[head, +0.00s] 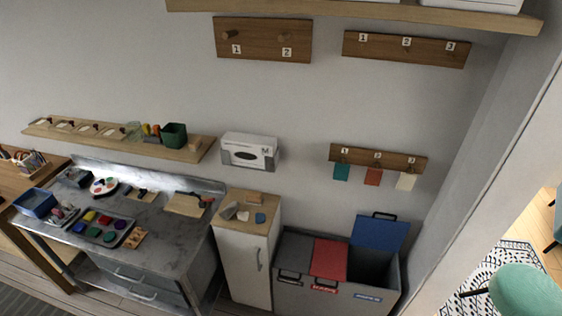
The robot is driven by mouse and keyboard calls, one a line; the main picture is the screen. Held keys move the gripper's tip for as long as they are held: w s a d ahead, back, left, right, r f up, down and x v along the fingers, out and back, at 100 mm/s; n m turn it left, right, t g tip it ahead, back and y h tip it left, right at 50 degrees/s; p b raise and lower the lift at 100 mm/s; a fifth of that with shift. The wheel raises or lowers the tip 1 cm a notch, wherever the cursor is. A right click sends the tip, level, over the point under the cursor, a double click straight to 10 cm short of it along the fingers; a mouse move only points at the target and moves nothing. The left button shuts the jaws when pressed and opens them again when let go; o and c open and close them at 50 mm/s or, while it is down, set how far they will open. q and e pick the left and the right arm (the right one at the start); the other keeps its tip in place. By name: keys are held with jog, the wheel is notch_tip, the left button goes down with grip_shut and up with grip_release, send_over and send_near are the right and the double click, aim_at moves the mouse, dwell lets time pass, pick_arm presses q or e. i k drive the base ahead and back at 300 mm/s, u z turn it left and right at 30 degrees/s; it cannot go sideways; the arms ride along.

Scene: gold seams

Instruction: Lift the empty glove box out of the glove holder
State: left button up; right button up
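A white glove box (248,139) with a dark oval opening on its front sits on the wall above the small cabinet. A grey glove holder (243,159) holds it around the lower front, and its upper part shows above the holder. I cannot tell from here whether the box is empty. Neither of my grippers is in the head view.
A small white cabinet (243,255) with a wooden top and several small items stands below the holder. A bin with coloured lids (330,295) stands to the right. Peg boards (262,40) hang above.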

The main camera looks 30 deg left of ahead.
aim_at(245, 150)
jog(key=z, duration=0.05)
jog(key=k, duration=0.55)
jog(key=u, duration=1.05)
jog(key=i, duration=0.65)
jog(key=u, duration=0.65)
